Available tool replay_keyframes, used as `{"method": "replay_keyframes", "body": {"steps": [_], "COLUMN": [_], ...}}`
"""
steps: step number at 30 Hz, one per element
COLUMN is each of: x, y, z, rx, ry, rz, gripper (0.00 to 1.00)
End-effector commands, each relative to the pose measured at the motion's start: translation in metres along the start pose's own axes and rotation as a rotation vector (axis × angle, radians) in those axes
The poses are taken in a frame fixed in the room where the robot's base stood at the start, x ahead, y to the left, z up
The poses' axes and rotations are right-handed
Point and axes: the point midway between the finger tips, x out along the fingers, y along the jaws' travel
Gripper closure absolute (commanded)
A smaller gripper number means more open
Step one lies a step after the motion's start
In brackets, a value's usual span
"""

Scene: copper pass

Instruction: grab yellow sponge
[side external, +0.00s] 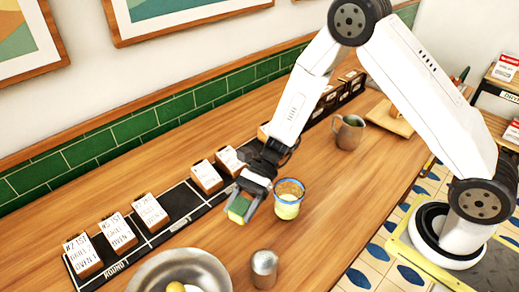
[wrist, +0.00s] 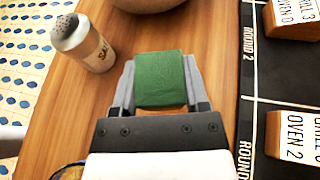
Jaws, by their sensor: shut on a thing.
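The sponge (side external: 239,211) shows a green face with a yellowish edge in the side view. In the wrist view only its green face (wrist: 160,80) shows, between the two grey fingers. My gripper (side external: 254,188) is shut on the sponge, with a finger on either side of it. It points down and holds the sponge over the wooden counter, near the front edge of the black ticket strip. I cannot tell from these views whether the sponge touches the counter. The sponge's far side is hidden.
A blue-rimmed glass (side external: 288,200) stands just right of the gripper. A salt shaker (side external: 265,268) and a metal bowl (side external: 180,272) are in front. Ticket blocks stand along the black strip (side external: 180,222). A metal pitcher (side external: 348,132) stands farther back.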

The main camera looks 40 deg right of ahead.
Motion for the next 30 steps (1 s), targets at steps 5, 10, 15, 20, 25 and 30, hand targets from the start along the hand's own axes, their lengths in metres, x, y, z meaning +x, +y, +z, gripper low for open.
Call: {"method": "replay_keyframes", "body": {"steps": [5,10,15,20,25,30], "x": [-0.012,-0.022,-0.031,-0.038,-0.043,-0.046], "y": [0.019,0.041,0.069,0.091,0.107,0.116], "z": [0.021,0.036,0.046,0.053,0.059,0.062], "rx": [-0.003,0.001,0.000,-0.001,-0.001,0.000], "ry": [0.001,0.000,0.000,0.000,0.000,0.000], "rz": [-0.001,-0.002,-0.002,-0.002,-0.001,0.000], "gripper": [0.97,0.97,0.97,0.97,0.97,0.97]}}
